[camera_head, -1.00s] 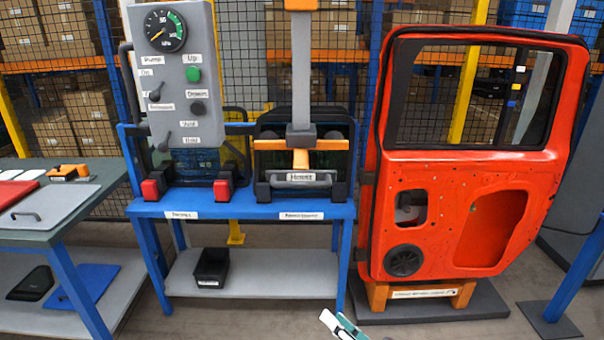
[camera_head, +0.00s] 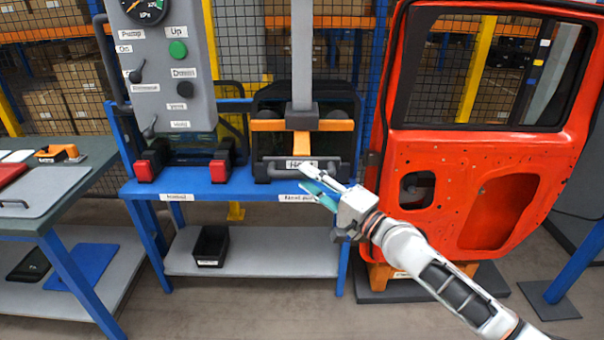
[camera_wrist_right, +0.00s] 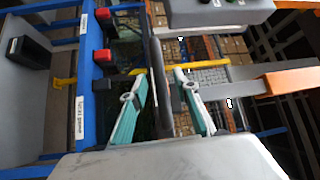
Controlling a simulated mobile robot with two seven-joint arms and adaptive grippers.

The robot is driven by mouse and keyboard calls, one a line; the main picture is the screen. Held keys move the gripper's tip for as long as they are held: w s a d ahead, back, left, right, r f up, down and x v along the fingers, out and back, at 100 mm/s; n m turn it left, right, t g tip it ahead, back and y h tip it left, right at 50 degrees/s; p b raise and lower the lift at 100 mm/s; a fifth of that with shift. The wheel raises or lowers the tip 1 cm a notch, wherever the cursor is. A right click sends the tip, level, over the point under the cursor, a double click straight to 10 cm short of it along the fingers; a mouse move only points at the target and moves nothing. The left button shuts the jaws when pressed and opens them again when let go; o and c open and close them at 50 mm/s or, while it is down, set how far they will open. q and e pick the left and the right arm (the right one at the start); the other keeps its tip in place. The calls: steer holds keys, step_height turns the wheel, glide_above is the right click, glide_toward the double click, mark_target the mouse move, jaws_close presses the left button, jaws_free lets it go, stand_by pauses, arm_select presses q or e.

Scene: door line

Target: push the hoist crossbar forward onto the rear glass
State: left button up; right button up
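The hoist's orange crossbar (camera_head: 335,125) sits at the foot of a grey column (camera_head: 302,60), above the blue stand. Below it is a dark grey handle bar (camera_head: 283,168) with a label. The rear glass (camera_head: 345,105) is a dark, black-edged panel behind the hoist, partly hidden by it. My right gripper (camera_head: 306,177) is at the right part of the handle bar, covering some of it. Its teal fingers are spread in the right wrist view (camera_wrist_right: 160,75), where a dark bar appears between them. I cannot tell whether they touch it. My left gripper is out of view.
A red door (camera_head: 480,150) stands close on the right, behind my right arm. A grey control panel (camera_head: 165,70) and red-ended clamps (camera_head: 220,170) are left of the hoist. A black bin (camera_head: 210,245) is on the lower shelf. A side table (camera_head: 75,190) stands left.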

steer(key=shift+x, duration=1.1)
steer(key=shift+w+a, duration=0.25)
steer(key=shift+w, duration=0.05)
jaws_close()
steer(key=shift+w, duration=0.1)
